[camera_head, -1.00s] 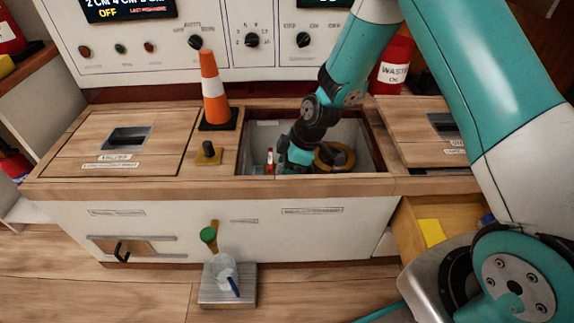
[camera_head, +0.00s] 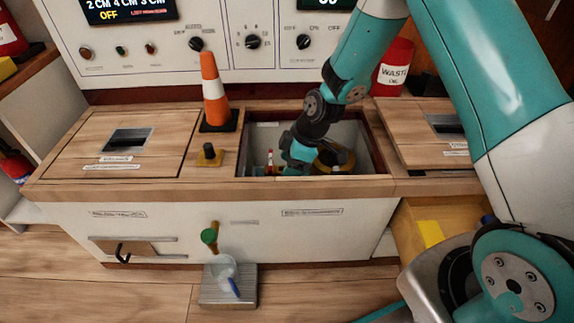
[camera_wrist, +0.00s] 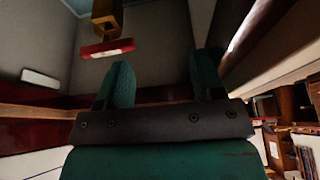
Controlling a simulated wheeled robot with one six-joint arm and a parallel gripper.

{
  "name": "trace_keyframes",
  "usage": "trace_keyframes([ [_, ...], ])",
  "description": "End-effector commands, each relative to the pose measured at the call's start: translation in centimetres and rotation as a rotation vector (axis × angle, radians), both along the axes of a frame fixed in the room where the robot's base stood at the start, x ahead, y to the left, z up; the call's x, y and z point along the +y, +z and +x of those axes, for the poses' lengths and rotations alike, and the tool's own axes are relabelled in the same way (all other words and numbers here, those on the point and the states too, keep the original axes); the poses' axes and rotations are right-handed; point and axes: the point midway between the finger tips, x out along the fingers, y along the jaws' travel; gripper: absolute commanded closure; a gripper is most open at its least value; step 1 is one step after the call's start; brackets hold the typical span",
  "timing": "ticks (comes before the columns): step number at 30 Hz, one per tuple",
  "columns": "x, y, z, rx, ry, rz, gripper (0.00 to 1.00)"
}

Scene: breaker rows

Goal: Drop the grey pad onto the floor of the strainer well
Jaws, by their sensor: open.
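The strainer well (camera_head: 364,148) is the open, pale-walled recess in the wooden counter. My gripper reaches down into it, and its fingers are hidden in the head view. In the wrist view my gripper (camera_wrist: 163,66) has two teal fingers standing apart, with nothing visible between them. A yellow ring-shaped part (camera_head: 346,160) lies low in the well, partly behind my gripper. A red and white item (camera_head: 270,160) stands at the well's left side. I cannot make out the grey pad in either view. Most of the well floor is hidden.
An orange cone (camera_head: 213,88) and a small black knob on a yellow base (camera_head: 209,154) stand left of the well. Wooden lids (camera_head: 80,135) flank it. An open drawer (camera_head: 405,228) is at front right. A red waste can (camera_head: 393,66) stands behind.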

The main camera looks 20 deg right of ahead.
Motion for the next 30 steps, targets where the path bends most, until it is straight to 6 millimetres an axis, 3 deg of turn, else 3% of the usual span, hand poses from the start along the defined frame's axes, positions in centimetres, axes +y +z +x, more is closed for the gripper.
trace_keyframes([
  [6,-1.8,5.6,-1.0,0.012,0.002,0.004,0.23],
  [15,-4.6,12.1,-1.6,0.003,0.0,0.0,0.23],
  [21,-5.5,14.2,-1.9,0.002,0.0,0.0,0.23],
  [30,-5.8,14.6,-1.9,0.002,0.001,0.0,0.23],
])
